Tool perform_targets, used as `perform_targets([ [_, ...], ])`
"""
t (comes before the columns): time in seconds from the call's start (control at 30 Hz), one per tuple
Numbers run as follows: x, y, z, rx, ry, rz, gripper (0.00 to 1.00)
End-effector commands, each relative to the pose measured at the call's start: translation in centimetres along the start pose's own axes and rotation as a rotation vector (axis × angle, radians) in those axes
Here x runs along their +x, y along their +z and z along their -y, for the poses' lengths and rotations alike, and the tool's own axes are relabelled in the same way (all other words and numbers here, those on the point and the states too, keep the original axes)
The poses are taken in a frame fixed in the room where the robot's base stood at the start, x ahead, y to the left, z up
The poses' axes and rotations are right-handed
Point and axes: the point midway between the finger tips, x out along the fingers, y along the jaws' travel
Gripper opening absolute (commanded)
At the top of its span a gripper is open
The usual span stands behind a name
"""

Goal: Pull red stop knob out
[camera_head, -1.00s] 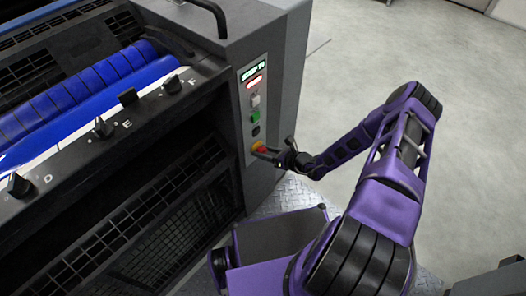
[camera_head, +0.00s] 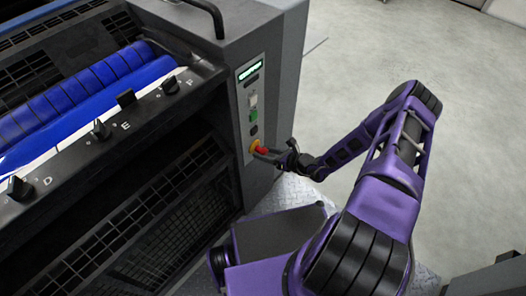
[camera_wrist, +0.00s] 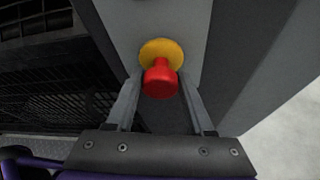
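The red stop knob (camera_wrist: 160,80) stands out from its yellow collar (camera_wrist: 157,49) on the grey panel, centred in the wrist view. In the head view the knob (camera_head: 261,150) is small, low on the machine's control strip. My gripper (camera_wrist: 161,82) has one finger on each side of the knob, tips near the collar. A narrow gap shows between the fingers and the red head, so it looks open around the knob. In the head view my gripper (camera_head: 271,151) reaches the panel from the right.
Above the knob are a lit display (camera_head: 251,70), a white button (camera_head: 253,99) and a green button (camera_head: 254,116). The dark press with blue rollers (camera_head: 80,92) fills the left. Open floor (camera_head: 400,45) lies to the right.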

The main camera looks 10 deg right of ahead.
Motion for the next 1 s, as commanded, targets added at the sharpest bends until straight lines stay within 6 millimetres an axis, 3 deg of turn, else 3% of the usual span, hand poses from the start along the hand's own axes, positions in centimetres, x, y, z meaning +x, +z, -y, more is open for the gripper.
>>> perform_targets([
  [0.03, -0.2, -0.2, 0.0, 0.002, -0.001, -0.004, 0.61],
  [0.13, -0.2, -0.2, 0.0, 0.002, -0.001, -0.003, 0.79],
  [0.17, -0.1, -0.1, 0.0, 0.002, -0.001, -0.003, 0.81],
  [0.57, -1.0, 0.0, 0.1, 0.001, -0.002, -0.003, 0.81],
  [0.67, -2.5, 0.1, 0.1, 0.002, -0.004, -0.002, 0.81],
  [1.0, -10.8, 0.1, 0.1, 0.002, -0.005, -0.003, 0.81],
])
